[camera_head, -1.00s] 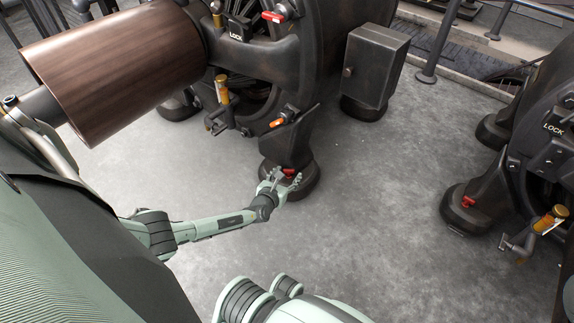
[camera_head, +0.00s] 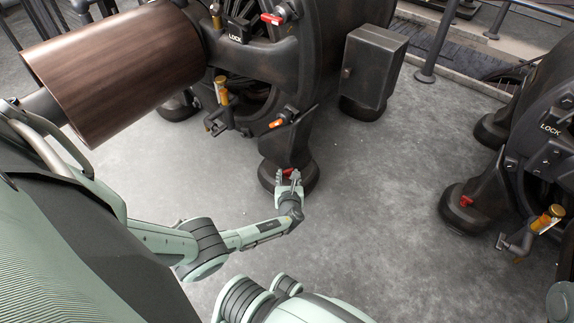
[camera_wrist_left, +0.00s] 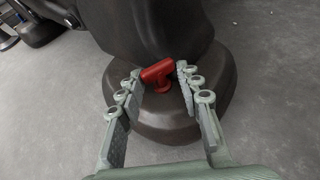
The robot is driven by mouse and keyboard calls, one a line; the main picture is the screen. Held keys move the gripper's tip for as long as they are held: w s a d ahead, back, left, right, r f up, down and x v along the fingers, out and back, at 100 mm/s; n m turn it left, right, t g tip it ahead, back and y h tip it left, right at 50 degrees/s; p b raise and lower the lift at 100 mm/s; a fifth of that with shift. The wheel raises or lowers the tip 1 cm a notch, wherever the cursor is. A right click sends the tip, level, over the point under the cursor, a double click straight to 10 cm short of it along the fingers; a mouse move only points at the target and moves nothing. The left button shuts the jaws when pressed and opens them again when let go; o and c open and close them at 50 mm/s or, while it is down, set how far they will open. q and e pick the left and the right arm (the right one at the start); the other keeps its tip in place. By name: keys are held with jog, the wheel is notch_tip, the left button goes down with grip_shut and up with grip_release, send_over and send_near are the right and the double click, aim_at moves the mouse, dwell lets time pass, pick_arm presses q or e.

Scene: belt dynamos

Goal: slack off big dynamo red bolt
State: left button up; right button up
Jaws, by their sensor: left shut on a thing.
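The big dynamo (camera_head: 300,60) stands at the top middle of the head view, with a wide brown roller on its left. Its red bolt (camera_head: 288,172) sits on the round dark foot (camera_head: 309,181) at the bottom of its leg. In the left wrist view the red bolt (camera_wrist_left: 157,74) has a bar-shaped head on a short stem. My left gripper (camera_head: 288,179) is at the bolt, its fingertips at the two ends of the head, shut on it. Part of the bolt is hidden by the fingers in the head view. My right gripper is not in view.
A second dynamo (camera_head: 550,130) stands at the right, with its own red bolt (camera_head: 466,201) on a foot. A grey box (camera_head: 374,65) stands behind the big dynamo's leg. The floor between the machines is clear.

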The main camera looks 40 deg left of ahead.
aim_at(289, 151)
pick_arm(q)
jog(key=o, duration=1.1)
jog(key=shift+o, duration=0.2)
jog(key=shift+r, duration=0.1)
notch_tip(289, 151, up, 10)
jog(key=shift+f, duration=0.1)
